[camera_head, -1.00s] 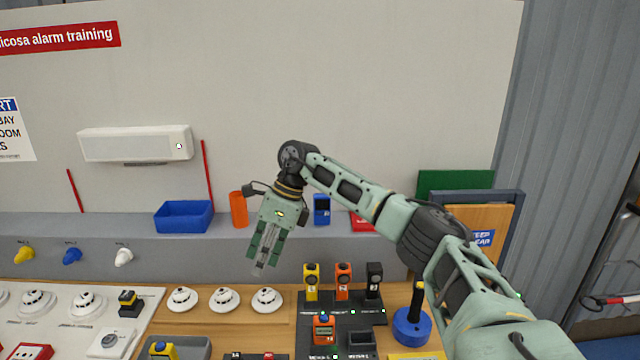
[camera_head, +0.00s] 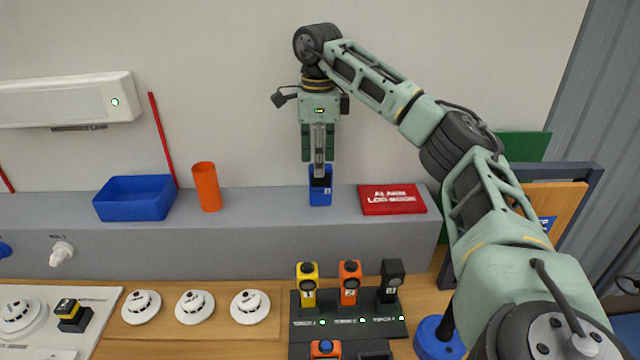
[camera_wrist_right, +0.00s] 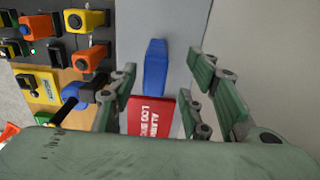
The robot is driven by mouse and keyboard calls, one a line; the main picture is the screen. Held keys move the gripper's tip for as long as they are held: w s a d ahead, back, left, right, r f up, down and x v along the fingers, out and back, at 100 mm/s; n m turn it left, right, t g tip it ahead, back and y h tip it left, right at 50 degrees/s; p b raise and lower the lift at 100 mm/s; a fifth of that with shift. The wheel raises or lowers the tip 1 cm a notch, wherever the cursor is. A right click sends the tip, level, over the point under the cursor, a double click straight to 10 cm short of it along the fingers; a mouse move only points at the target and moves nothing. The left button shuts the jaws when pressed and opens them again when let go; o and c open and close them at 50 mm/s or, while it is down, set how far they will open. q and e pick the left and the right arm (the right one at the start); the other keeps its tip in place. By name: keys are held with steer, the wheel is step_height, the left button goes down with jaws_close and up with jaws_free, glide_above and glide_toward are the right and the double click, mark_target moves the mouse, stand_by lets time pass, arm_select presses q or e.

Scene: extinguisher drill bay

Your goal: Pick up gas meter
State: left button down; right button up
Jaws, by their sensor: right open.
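The blue handheld gas meter (camera_head: 320,190) stands upright on the grey ledge, with a dark screen on its upper front. My right gripper (camera_head: 319,161) points down directly above it, and its fingers overlap the meter's top in the head view. In the right wrist view the blue meter (camera_wrist_right: 155,67) appears between the two open green fingers of my right gripper (camera_wrist_right: 160,76). I cannot tell whether the fingers touch it. My left gripper is out of view.
A red log book (camera_head: 392,199) lies right of the meter on the ledge (camera_head: 260,215). An orange cup (camera_head: 207,187) and a blue bin (camera_head: 135,198) stand to the left. Below, yellow, orange and black devices (camera_head: 349,284) stand in a dark dock. The wall is close behind.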

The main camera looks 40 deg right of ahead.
mark_target(320, 188)
steer(key=shift+w+f, duration=0.1)
steer(key=shift+f, duration=0.55)
steer(key=shift+f+p, duration=0.5)
steer(key=shift+f, duration=0.4)
steer(key=f+p, duration=0.1)
steer(key=f, duration=0.1)
steer(key=s+f+p, duration=0.1)
steer(key=f, duration=0.1)
steer(key=shift+f, duration=0.4)
steer(key=shift+c, duration=0.7)
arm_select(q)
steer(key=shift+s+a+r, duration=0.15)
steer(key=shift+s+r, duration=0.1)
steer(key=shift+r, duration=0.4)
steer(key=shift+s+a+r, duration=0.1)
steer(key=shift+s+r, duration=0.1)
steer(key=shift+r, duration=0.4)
arm_select(e)
jaws_close()
